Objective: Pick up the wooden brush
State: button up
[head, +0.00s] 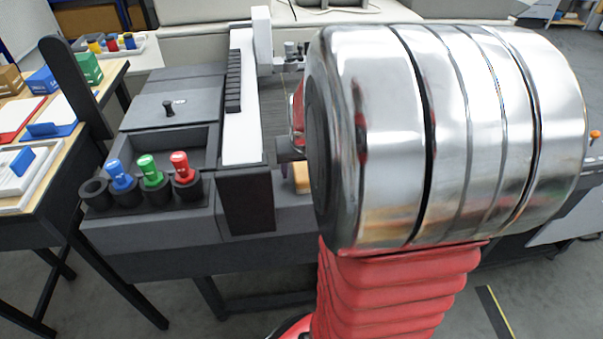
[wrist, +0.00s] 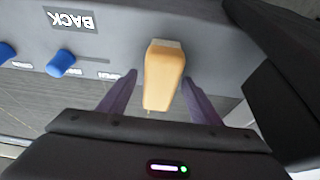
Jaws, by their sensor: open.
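The wooden brush shows in the wrist view as a light tan wooden piece (wrist: 163,75) with a paler far end, lying between my two dark fingers. My gripper (wrist: 158,80) is open, with one finger on each side of the wood and a visible gap at both sides. In the head view only a small tan bit of the brush (head: 302,179) shows at the edge of my arm. My arm hides the rest of it and my gripper there.
A grey bench unit (head: 150,230) carries blue (head: 121,174), green (head: 150,169) and red (head: 180,166) capped items in black cups. A blue knob (wrist: 61,63) and a "BACK" label (wrist: 69,19) show near the brush.

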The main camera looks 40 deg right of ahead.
jog(key=c, duration=1.2)
notch_tip(320, 180, up, 28)
jog(key=shift+r, duration=0.25)
dwell(0.5)
jog(key=o, duration=0.6)
jog(key=c, duration=0.4)
jog(key=shift+n, duration=0.4)
jog(key=f, duration=0.3)
jog(key=w+a+f, duration=0.1)
jog(key=f, duration=0.4)
jog(key=shift+w+a+f, duration=0.4)
